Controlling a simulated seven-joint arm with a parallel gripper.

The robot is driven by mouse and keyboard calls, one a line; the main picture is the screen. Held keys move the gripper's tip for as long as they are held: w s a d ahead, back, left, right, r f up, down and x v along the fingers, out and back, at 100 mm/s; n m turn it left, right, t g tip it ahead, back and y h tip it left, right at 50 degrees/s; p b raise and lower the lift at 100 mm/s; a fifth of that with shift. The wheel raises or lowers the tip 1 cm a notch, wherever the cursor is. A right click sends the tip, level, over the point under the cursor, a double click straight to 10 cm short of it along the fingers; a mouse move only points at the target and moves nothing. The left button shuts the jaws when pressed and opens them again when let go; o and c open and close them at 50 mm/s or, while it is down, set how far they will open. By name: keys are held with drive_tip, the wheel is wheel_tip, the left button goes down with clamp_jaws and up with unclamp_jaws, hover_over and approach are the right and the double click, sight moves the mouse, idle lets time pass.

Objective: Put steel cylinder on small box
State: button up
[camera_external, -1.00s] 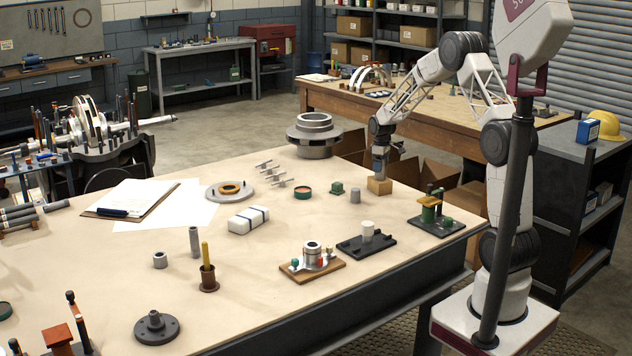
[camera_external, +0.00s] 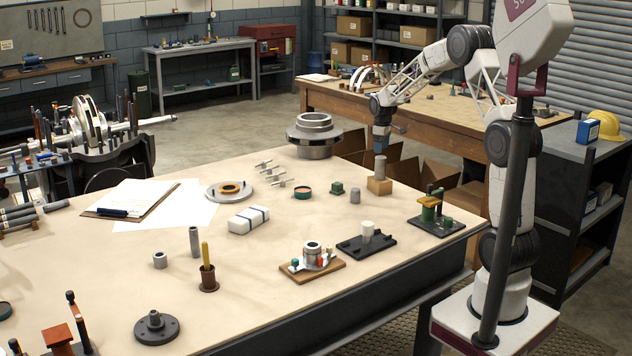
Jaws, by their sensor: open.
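A grey steel cylinder (camera_external: 380,167) stands upright on top of a small light-brown box (camera_external: 380,186) near the back right of the workbench. My gripper (camera_external: 381,151) is above the cylinder, close to its top. The gripper is open and small in the view. Whether its fingertips clear the cylinder's top is hard to tell. A second, shorter grey cylinder (camera_external: 355,196) stands on the bench just left of the box.
A large metal ring part (camera_external: 315,137) stands behind.

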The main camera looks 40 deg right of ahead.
drive_tip(key=shift+r, duration=1.85)
drive_tip(key=shift+s+a+r, duration=0.2)
drive_tip(key=shift+s+r, duration=0.05)
drive_tip(key=s+a+r+m, duration=0.1)
drive_tip(key=s+a+r, duration=0.3)
drive_tip(key=s, duration=0.4)
drive_tip(key=s+a+r+m+t, duration=0.1)
drive_tip(key=s+a+r, duration=0.3)
drive_tip(key=s, duration=0.4)
drive_tip(key=s+a+r+m, duration=0.1)
drive_tip(key=s+a+r, duration=0.25)
drive_tip(key=s, duration=0.45)
drive_tip(key=s+a+f+m, duration=0.1)
drive_tip(key=s+a, duration=0.2)
drive_tip(key=s, duration=0.9)
drive_tip(key=s+a+f+m+t, duration=0.1)
drive_tip(key=s+a+f, duration=0.1)
drive_tip(key=s, duration=1.1)
drive_tip(key=shift+a+m+t, duration=0.3)
drive_tip(key=shift+a, duration=0.55)
